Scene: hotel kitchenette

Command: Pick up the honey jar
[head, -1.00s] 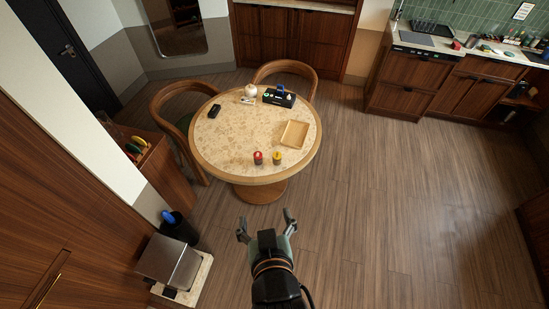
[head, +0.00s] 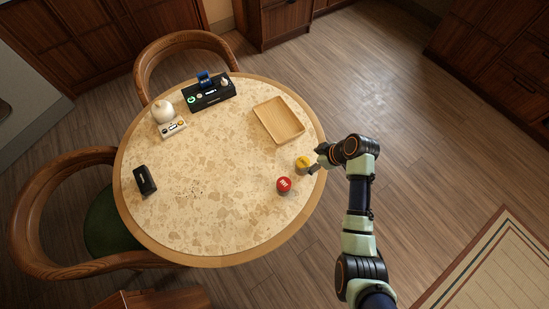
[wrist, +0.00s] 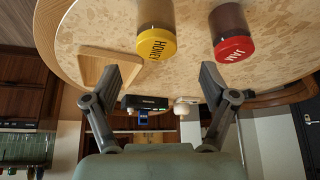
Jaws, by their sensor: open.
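The honey jar (head: 303,163) stands near the right edge of the round table, with a yellow lid. In the wrist view the honey jar (wrist: 156,42) shows its yellow lid lettered HONEY, above and between my fingers. A jam jar (head: 284,185) with a red lid stands beside it, apart from it; it also shows in the wrist view (wrist: 231,35). My gripper (head: 316,160) is at the table's right edge, close beside the honey jar, its fingers partly hidden by my wrist. In the wrist view my gripper (wrist: 161,82) is open, with nothing between the fingertips.
The speckled round table (head: 215,165) has a wooden tray (head: 278,122) behind the jars. A black box (head: 209,93), a white round object (head: 163,112) and a small black item (head: 145,180) lie farther left. Chairs (head: 185,50) stand around it. The table's middle is clear.

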